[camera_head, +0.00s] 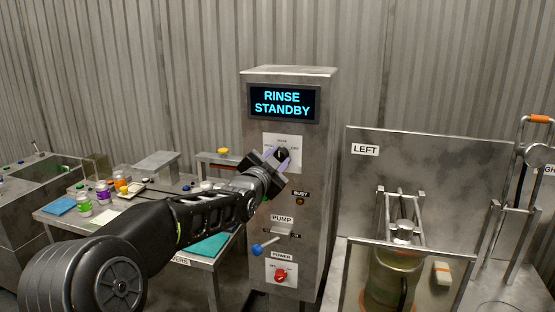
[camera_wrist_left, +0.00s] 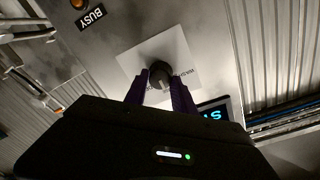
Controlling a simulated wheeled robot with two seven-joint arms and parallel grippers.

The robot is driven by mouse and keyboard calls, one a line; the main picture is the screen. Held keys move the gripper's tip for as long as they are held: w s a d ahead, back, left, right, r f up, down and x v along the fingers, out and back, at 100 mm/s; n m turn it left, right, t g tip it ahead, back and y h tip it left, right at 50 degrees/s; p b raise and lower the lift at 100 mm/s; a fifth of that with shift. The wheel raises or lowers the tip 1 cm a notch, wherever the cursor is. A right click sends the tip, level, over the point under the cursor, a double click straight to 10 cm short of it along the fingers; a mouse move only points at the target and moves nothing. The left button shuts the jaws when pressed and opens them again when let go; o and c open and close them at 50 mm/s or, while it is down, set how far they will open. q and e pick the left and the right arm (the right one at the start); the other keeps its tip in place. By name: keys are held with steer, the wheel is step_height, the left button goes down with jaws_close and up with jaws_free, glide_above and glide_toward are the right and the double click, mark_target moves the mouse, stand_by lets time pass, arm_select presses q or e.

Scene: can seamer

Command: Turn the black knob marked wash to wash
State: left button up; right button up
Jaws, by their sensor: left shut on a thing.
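The black knob (camera_head: 282,154) sits on a white label plate (camera_head: 297,141) on the front of the grey control cabinet (camera_head: 258,184). My left gripper (camera_head: 276,158) is at the knob, with its purple fingers on either side of it. In the left wrist view the knob (camera_wrist_left: 160,75) shows between the fingertips (camera_wrist_left: 163,82), and the gripper is shut on it. The knob's pointer and most label words are partly hidden or too small to read. The screen (camera_head: 283,103) reads "RINSE STANDBY". My right gripper is not in view.
Below the knob are a "BUSY" lamp (camera_head: 300,201), a blue-tipped pump lever (camera_head: 258,249) and a red power knob (camera_head: 281,275). A table with bottles (camera_head: 84,203) stands at left. A seamer station marked "LEFT" (camera_head: 365,150) stands close at right.

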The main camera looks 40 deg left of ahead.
arm_select(q)
jaws_close()
steer(key=shift+f+n+b, duration=0.2)
steer(key=shift+n+b, duration=0.3)
steer(key=shift+b, duration=0.5)
steer(key=n+b, duration=0.6)
steer(key=b, duration=0.2)
steer(key=shift+f, duration=0.1)
steer(key=n+b, duration=0.1)
steer(key=n, duration=0.2)
steer(key=shift+b, duration=0.4)
steer(key=shift+a+r+n+y+b, duration=0.1)
steer(key=shift+r+n+y+b, duration=0.05)
steer(key=shift+n, duration=0.4)
steer(key=shift+r+n+y+b, duration=0.1)
steer(key=shift+n+y+b, duration=0.05)
steer(key=shift+n, duration=0.4)
steer(key=o, duration=1)
jaws_free()
